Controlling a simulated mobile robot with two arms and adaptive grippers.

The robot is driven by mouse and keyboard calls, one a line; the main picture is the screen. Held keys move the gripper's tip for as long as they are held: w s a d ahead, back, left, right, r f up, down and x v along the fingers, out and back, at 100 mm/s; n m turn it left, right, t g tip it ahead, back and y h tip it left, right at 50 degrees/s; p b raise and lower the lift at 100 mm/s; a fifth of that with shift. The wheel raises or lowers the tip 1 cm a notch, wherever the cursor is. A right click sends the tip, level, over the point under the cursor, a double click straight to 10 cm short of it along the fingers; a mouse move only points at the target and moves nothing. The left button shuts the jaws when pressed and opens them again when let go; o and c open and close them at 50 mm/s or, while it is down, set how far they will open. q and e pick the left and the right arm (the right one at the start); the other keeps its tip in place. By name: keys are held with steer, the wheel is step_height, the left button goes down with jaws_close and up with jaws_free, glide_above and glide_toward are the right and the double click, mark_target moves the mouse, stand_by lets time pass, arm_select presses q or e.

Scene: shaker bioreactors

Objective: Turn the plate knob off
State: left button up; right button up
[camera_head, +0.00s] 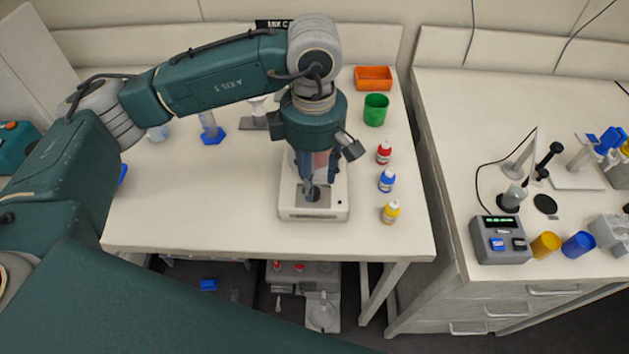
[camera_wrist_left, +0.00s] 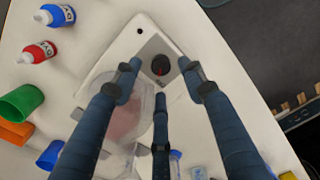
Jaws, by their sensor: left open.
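The white plate device (camera_head: 335,208) stands near the front of the left table, under my left gripper (camera_head: 312,180). In the left wrist view, its round dark knob (camera_wrist_left: 160,64) with a red mark sits on a grey front panel. The three blue fingers of my left gripper (camera_wrist_left: 160,76) are spread and empty, with the tips close around the knob in that view. I cannot tell whether they touch it. A clear vessel with pink liquid (camera_wrist_left: 122,118) stands on the device behind the fingers, partly hidden. My right gripper is not in view.
Red (camera_head: 384,152), blue (camera_head: 387,180) and yellow (camera_head: 390,212) bottles stand right of the device. A green cup (camera_head: 376,109) and an orange bin (camera_head: 373,78) are farther back. The table left of the device is mostly clear. A second bench (camera_head: 450,130) stands right, across a gap.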

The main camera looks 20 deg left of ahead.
mark_target(314, 187)
arm_select(q)
step_height(314, 187, down, 3)
steer(key=shift+a+f+p, duration=0.1)
steer(key=shift+p, duration=0.25)
steer(key=shift+f, duration=0.25)
jaws_close()
steer(key=n+b, duration=0.2)
steer(key=b, duration=0.1)
steer(key=shift+f, duration=0.3)
steer(key=shift+r+n+b, duration=0.15)
steer(key=shift+n+b, duration=0.15)
steer(key=shift+b, duration=0.05)
steer(key=shift+r, duration=0.2)
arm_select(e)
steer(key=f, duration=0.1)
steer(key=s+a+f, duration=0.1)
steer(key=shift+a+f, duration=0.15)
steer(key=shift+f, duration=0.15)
